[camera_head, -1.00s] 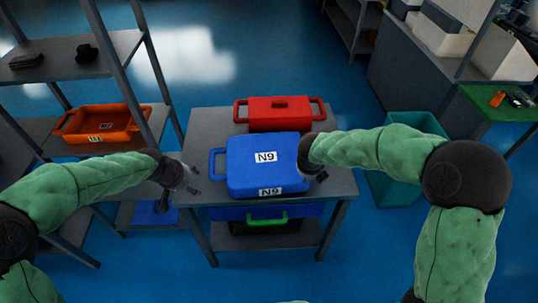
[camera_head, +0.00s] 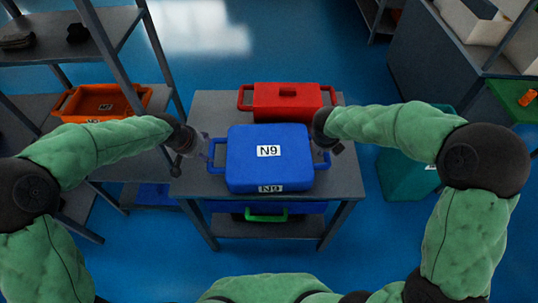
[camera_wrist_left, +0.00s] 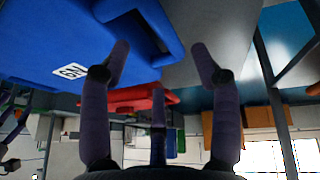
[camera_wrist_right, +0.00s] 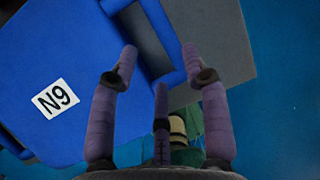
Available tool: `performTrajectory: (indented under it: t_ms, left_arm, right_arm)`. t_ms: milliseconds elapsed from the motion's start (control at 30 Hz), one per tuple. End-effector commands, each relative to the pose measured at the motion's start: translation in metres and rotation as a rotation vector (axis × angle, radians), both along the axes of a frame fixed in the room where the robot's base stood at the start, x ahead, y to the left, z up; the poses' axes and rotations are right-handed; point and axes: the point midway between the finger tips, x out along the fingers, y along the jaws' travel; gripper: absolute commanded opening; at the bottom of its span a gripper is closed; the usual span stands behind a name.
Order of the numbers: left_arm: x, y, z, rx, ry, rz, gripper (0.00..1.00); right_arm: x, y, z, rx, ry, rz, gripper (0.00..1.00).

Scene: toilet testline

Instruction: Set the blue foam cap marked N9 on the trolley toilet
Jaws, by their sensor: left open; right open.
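The blue foam cap marked N9 (camera_head: 268,170) lies on the grey table, with a loop handle on its left and right sides. My left gripper (camera_head: 203,143) is open beside the cap's left handle; in the left wrist view that handle (camera_wrist_left: 166,50) is just ahead of the open fingers (camera_wrist_left: 160,55). My right gripper (camera_head: 330,143) is open by the right handle, partly hidden by its own wrist; in the right wrist view the fingers (camera_wrist_right: 160,60) point at the handle (camera_wrist_right: 165,25). Neither gripper holds anything. No toilet can be made out.
A red cap (camera_head: 287,101) lies right behind the blue one on the table (camera_head: 210,105). An orange tray (camera_head: 100,103) sits on the shelf at left. A teal bin (camera_head: 405,178) stands right of the table. A green handle (camera_head: 266,216) shows on the lower shelf.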

Motion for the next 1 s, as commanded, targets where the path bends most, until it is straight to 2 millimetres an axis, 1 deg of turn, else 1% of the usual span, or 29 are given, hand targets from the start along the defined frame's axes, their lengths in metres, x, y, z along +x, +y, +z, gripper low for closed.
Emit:
performTrajectory:
  t_ms: [300, 500, 700, 1000]
  left_arm:
    - [0.018, -0.01, -0.048, 0.0, 0.005, 0.0, 0.63]
    - [0.029, -0.014, -0.073, 0.0, 0.003, -0.001, 0.63]
    - [0.035, -0.017, -0.085, 0.0, 0.002, 0.001, 0.63]
    - [0.036, -0.017, -0.088, 0.0, 0.001, 0.001, 0.63]
  right_arm:
    - [0.019, -0.01, -0.048, 0.0, 0.004, -0.002, 0.47]
    - [0.03, -0.015, -0.073, 0.001, 0.002, 0.0, 0.47]
    - [0.035, -0.018, -0.085, 0.002, 0.001, -0.002, 0.47]
    - [0.036, -0.018, -0.087, 0.001, 0.0, -0.001, 0.47]
